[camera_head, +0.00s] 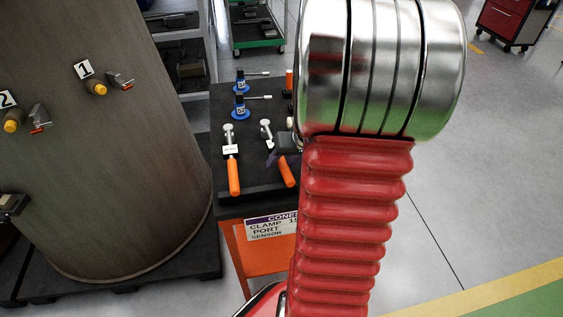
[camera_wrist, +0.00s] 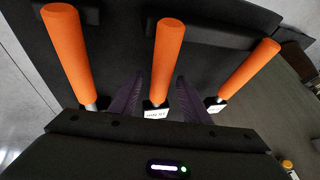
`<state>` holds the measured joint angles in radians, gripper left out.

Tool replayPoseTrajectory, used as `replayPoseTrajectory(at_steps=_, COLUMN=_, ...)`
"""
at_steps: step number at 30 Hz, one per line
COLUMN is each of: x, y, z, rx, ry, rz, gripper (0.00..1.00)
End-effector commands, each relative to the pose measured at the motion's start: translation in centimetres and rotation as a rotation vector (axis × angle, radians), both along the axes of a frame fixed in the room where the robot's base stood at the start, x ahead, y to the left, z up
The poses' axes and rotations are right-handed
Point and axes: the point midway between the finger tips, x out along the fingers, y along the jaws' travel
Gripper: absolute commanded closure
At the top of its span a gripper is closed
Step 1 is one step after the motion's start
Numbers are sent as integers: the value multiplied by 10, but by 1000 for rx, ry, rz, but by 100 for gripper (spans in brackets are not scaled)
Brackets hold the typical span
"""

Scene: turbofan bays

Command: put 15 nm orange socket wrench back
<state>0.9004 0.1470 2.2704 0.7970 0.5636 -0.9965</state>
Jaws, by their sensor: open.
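Three orange-handled wrenches show in the wrist view. The middle wrench (camera_wrist: 166,62) has a white label (camera_wrist: 156,113) too small to read for certain. My gripper (camera_wrist: 157,98) is open, with one dark purple finger on each side of this wrench near its label. I cannot tell whether the fingers touch it. The right wrench (camera_wrist: 245,72) also bears a small label, and the left wrench (camera_wrist: 70,55) stands apart. In the head view, a labelled wrench (camera_head: 232,165) lies on the black cart top, and another wrench (camera_head: 285,170) lies beside it, partly hidden by my gripper and arm.
Two blue-based tools (camera_head: 240,106) are at the back of the black cart top (camera_head: 213,115). A sign (camera_head: 268,227) hangs on the orange cart front. A large grey cylinder (camera_head: 115,150) with numbered ports stands left. A green cart (camera_head: 258,42) is behind. Floor is clear at right.

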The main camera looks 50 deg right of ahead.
Motion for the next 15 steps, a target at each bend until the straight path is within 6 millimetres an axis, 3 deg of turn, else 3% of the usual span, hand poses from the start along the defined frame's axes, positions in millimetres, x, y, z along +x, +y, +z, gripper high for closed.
replayPoseTrajectory(at_steps=15, x=-32, y=-2, z=61, rx=-4, ry=-2, rz=0, gripper=57)
